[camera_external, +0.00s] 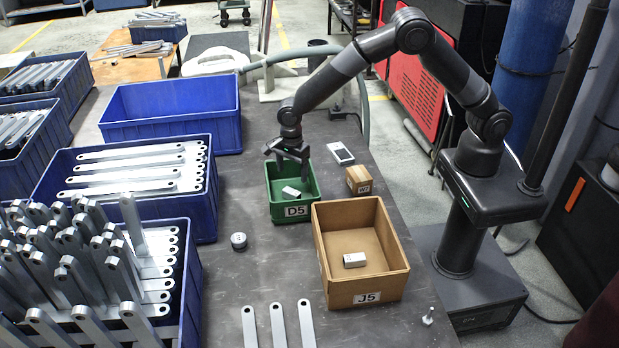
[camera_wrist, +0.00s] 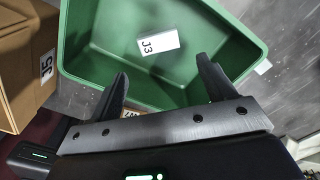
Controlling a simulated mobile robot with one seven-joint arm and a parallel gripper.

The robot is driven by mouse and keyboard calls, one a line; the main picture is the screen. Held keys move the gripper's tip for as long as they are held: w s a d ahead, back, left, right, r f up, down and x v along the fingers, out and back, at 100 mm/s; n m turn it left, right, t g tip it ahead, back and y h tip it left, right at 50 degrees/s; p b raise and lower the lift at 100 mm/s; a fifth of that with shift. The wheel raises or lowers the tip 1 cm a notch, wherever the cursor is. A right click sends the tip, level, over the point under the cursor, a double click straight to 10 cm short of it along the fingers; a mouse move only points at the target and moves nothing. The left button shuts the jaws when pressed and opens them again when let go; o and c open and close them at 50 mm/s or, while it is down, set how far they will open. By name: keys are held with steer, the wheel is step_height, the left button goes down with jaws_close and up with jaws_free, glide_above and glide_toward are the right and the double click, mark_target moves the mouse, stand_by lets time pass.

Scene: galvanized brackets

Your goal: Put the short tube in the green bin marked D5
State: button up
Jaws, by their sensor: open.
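The green bin (camera_external: 295,211) marked D5 stands on the dark table, and its inside fills much of the wrist view (camera_wrist: 100,75). A small white block (camera_external: 291,191) lies on its floor; in the wrist view its face (camera_wrist: 158,44) reads J3. My gripper (camera_external: 291,160) is over the bin, fingers pointing down; in the wrist view its fingers (camera_wrist: 163,72) are spread with nothing between them. A short grey cylinder (camera_external: 238,241) stands on the table left of the bin; I cannot tell if it is the short tube.
A brown box (camera_external: 365,287) marked J5 stands right of the bin and holds a small white block (camera_external: 354,260). A small wooden block (camera_external: 359,180) and a white device (camera_external: 341,153) lie behind it. Blue crates (camera_external: 170,130) line the left. Flat metal bars (camera_external: 278,325) lie in front.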

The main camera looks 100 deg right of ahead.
steer(key=s+a+r+n+t, duration=0.1)
steer(key=s+a+r+n, duration=0.1)
steer(key=s+r+n, duration=0.75)
steer(key=s+a+r+n+t, duration=0.1)
steer(key=s+r+n+t, duration=0.35)
steer(key=r, duration=1.05)
steer(key=s+a+r+n, duration=0.1)
steer(key=s+n, duration=0.5)
steer(key=s, duration=0.6)
steer(key=s+a+r+n, duration=0.1)
steer(key=s+r+n, duration=0.2)
steer(key=s+n, duration=0.4)
steer(key=s, duration=0.5)
steer(key=shift+a+r, duration=0.15)
steer(key=shift+a, duration=0.1)
steer(key=shift+o, duration=0.2)
